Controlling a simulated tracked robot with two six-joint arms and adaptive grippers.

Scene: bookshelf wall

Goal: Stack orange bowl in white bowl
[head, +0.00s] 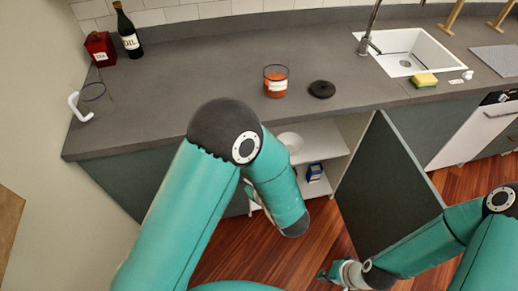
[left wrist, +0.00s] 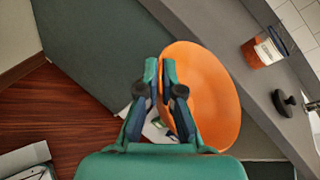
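The orange bowl (left wrist: 208,95) is in the left wrist view, tilted, with its rim between the two fingers of my left gripper (left wrist: 160,72), which looks shut on it. In the head view my left arm hides the orange bowl and most of this gripper. A white bowl (head: 291,141) sits on the upper shelf inside the open cabinet, partly behind my left arm. My right gripper (head: 330,272) is low over the wooden floor, apart from the bowls; its opening is too small to make out.
The open cabinet door (head: 388,183) stands out between my arms. A blue box (head: 314,172) is on the lower shelf (head: 318,188). The counter (head: 210,65) above holds a red-orange jar (head: 276,82), a black lid (head: 322,89), an oil bottle (head: 128,32) and a sponge (head: 424,80).

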